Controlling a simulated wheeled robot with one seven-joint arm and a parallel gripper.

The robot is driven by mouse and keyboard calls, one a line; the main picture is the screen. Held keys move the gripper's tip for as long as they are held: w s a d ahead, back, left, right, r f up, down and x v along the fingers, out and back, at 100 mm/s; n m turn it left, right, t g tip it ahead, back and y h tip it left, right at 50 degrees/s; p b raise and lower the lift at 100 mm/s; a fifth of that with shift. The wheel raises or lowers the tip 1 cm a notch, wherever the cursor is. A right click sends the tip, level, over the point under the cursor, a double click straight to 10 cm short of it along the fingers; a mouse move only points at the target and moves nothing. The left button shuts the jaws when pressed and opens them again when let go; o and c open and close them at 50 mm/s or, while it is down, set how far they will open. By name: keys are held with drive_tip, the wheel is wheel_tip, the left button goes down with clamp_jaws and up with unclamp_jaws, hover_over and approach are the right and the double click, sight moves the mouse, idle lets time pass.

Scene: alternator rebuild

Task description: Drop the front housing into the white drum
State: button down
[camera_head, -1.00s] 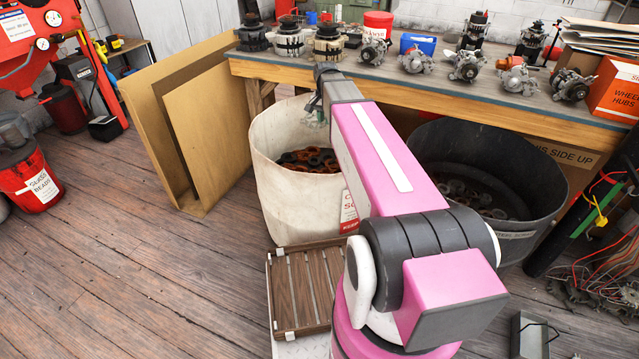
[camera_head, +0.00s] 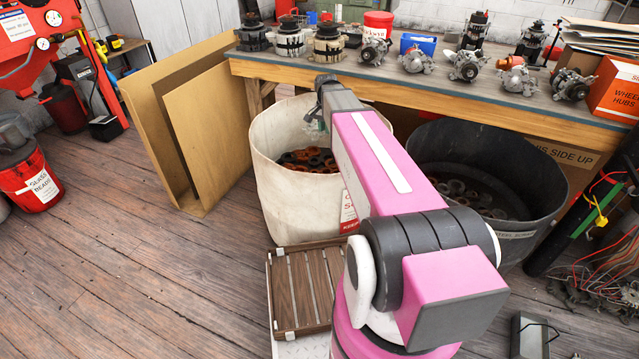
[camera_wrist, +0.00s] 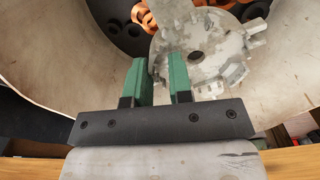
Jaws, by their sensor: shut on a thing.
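The white drum (camera_head: 270,170) stands on the floor in front of the workbench, with orange-brown and dark parts inside. My gripper (camera_wrist: 167,82) points down into the drum in the wrist view. Its green fingers are shut on the front housing (camera_wrist: 212,62), a grey metal casting with a central hole and lugs around its rim. The housing hangs above the parts, inside the outline of the drum's mouth (camera_wrist: 38,50). In the head view my arm hides most of the housing and the gripper.
A dark drum (camera_head: 535,215) with metal parts stands to the right. The workbench (camera_head: 460,95) behind carries several alternators and housings. Cardboard sheets (camera_head: 215,135) lean left of the white drum. A slatted wooden crate (camera_head: 300,290) lies in front.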

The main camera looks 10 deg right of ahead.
drive_tip(key=c, duration=0.9)
unclamp_jaws()
drive_tip(key=shift+c, duration=0.2)
wheel_tip(320, 180, up, 11)
drive_tip(key=shift+f, duration=0.15)
